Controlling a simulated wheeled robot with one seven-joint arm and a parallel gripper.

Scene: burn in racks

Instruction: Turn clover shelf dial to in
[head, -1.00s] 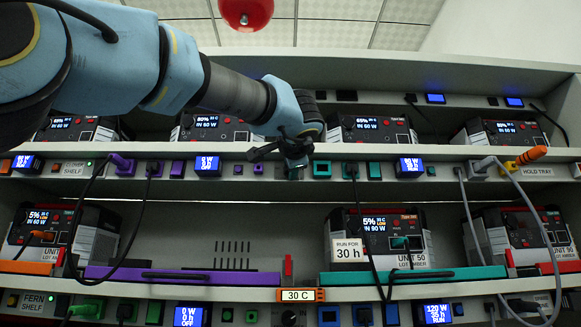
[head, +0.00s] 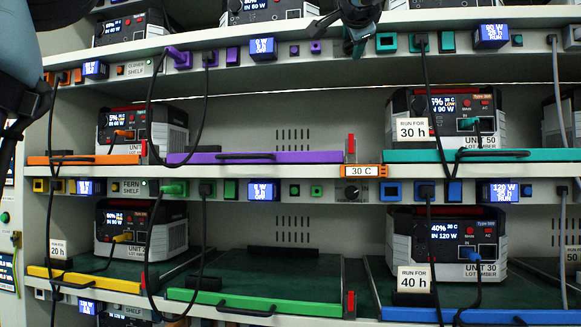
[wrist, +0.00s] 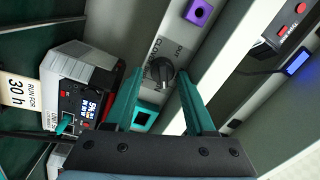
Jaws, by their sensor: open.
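A round black dial (wrist: 160,72) sits on the pale shelf rail in the wrist view. Its lettering begins "CLO" and is partly hidden. Its pointer setting is too small to tell. My gripper (wrist: 159,78) is open, with one green finger on each side of the dial; I cannot tell whether they touch it. In the head view my gripper (head: 357,42) is in front of the upper rail and hides the dial there. The clover shelf label (head: 135,67) is on the left of that rail.
A purple socket (wrist: 198,13) and a teal socket (wrist: 144,115) flank the dial. A power unit (head: 460,118) with a "30 h" card stands on the shelf below, and cables hang from the rail. Another dial (head: 337,193) is on the lower rail.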

